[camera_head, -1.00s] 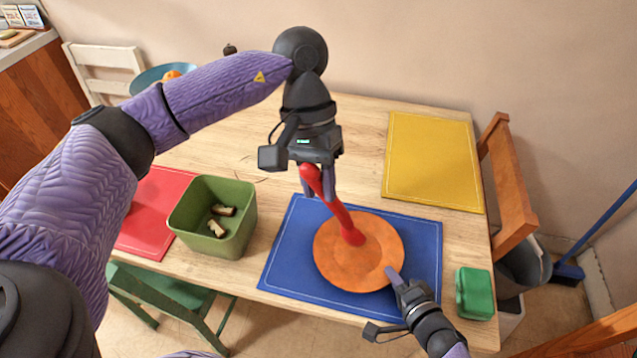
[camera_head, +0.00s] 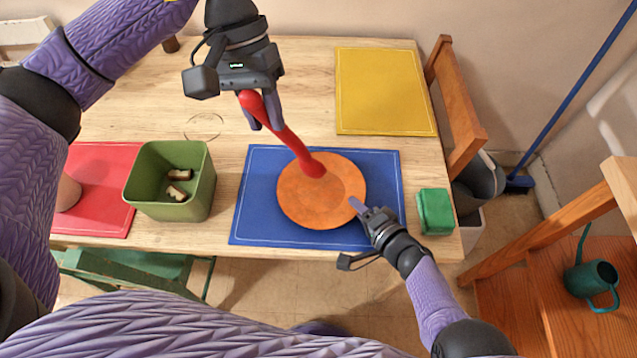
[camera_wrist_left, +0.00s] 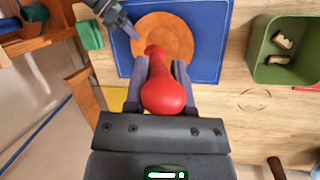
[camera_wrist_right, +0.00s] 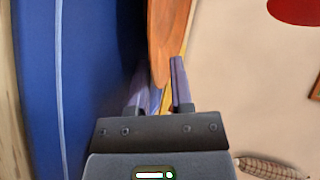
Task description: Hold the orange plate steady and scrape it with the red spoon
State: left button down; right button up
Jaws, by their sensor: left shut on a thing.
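The orange plate (camera_head: 310,205) lies on the blue placemat (camera_head: 257,200). My left gripper (camera_head: 262,122) is above and behind it, shut on the handle of the red spoon (camera_head: 288,138). The spoon slants down and its lower end overlaps the plate's far half; I cannot tell whether it touches. In the left wrist view the red spoon (camera_wrist_left: 165,93) sits between the fingers. My right gripper (camera_head: 360,207) is at the plate's near right rim. In the right wrist view the plate (camera_wrist_right: 163,35) runs between its fingers; whether they grip is unclear.
A green bin (camera_head: 168,207) with several bread-like pieces stands to the left, beside a red placemat (camera_head: 105,215). A green box (camera_head: 435,212) is right of the blue mat. A yellow placemat (camera_head: 385,90) lies bare behind. A wooden chair (camera_head: 458,120) stands at the right.

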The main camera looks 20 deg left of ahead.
jog(key=shift+s+d+f, duration=0.1)
jog(key=shift+s+f, duration=0.05)
jog(key=shift+f, duration=0.05)
